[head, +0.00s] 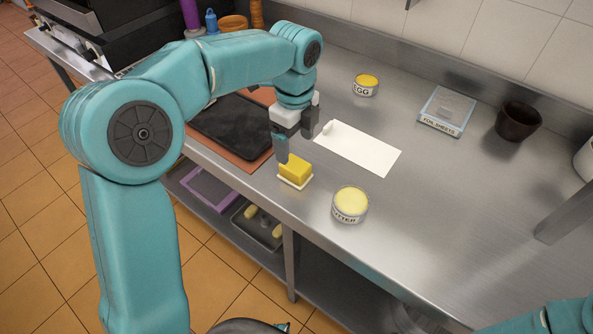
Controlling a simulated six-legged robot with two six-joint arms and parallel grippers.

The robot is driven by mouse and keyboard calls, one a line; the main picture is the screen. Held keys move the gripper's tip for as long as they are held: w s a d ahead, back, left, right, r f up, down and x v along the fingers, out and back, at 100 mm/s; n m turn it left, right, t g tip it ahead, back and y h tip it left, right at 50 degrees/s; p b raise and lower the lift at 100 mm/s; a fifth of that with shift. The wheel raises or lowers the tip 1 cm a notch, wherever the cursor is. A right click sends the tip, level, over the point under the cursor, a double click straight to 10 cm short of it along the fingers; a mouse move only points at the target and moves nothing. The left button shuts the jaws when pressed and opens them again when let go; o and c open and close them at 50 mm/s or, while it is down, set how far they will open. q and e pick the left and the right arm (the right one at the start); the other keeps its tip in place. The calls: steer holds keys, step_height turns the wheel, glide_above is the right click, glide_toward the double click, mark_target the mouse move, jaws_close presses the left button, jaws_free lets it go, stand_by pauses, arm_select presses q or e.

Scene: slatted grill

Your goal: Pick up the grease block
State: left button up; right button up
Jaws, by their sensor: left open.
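The grease block appears to be the yellow block (296,167) sitting on a small pale tray (293,184) near the counter's front edge. My left gripper (296,141) is open just above and behind the block, fingers pointing down. One dark finger is close to the block's upper left, the other is farther back to the right. Nothing is between the fingers. Only a part of my right arm shows at the bottom right; its gripper is out of view.
A white sheet (365,151) lies right of the gripper. A butter tin (350,205) stands right of the block, an egg tin (365,85) behind. A dark flat plate (226,130) lies left. Foil sheets (447,110) and a dark cup (518,121) stand farther right. The right counter is mostly clear.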

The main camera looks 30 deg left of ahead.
mark_target(295, 164)
arm_select(q)
step_height(295, 164, down, 4)
steer(key=shift+s+a+f, duration=0.1)
steer(key=shift+s, duration=0.05)
steer(key=f, duration=0.3)
steer(key=shift+w+f, duration=0.2)
steer(key=shift+f, duration=0.6)
steer(key=shift+c, duration=0.3)
steer(key=c, duration=1)
